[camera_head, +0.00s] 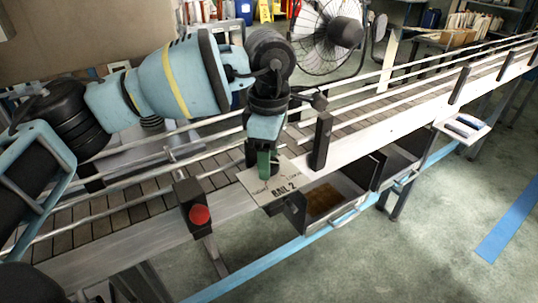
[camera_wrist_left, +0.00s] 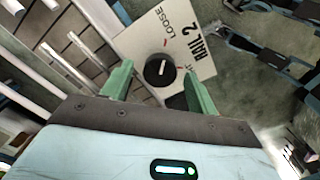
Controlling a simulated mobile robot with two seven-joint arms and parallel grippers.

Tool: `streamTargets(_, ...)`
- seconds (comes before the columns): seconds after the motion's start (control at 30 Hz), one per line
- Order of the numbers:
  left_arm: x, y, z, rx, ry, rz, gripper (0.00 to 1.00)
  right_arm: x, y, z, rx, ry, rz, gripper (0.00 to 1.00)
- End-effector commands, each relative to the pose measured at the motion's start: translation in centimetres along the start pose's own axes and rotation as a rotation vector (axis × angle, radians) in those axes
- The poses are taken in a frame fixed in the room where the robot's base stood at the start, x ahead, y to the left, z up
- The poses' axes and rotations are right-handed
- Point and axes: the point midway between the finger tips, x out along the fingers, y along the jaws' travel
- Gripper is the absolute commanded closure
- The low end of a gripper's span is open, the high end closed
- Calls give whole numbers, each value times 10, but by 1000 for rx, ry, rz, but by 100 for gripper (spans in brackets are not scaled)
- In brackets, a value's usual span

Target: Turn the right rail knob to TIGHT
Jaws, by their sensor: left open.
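The right rail knob (camera_wrist_left: 160,70) is round and black with a white pointer line. It sits on a white plate (camera_wrist_left: 135,43) printed RAIL 2 and LOOSE, and a TIGHT label is not readable. My left gripper (camera_wrist_left: 158,67) has its green fingers apart, one on each side of the knob; I cannot tell whether they touch it. In the head view my left gripper (camera_head: 268,166) points down over the RAIL 2 plate (camera_head: 283,186) at the conveyor's near edge. The knob is hidden there. My right gripper is not in view.
The slatted conveyor (camera_head: 125,212) with metal guide rails runs from lower left to upper right. A red button (camera_head: 200,215) on a dark box is left of the plate. An open drawer (camera_head: 325,198) hangs below it. A fan (camera_head: 335,35) stands behind.

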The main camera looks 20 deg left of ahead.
Motion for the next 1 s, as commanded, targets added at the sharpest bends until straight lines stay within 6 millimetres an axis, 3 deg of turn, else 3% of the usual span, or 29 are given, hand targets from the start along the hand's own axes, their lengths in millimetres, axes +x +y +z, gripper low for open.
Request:
streamTargets(0.33, 5, 0, 0, 0, 0, -1, 41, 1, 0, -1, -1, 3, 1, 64)
streamTargets(0.67, 4, 0, 0, 0, 0, -1, 84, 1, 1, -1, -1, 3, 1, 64)
streamTargets(1.0, 4, 0, 0, 46, -1, -1, 85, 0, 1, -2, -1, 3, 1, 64)
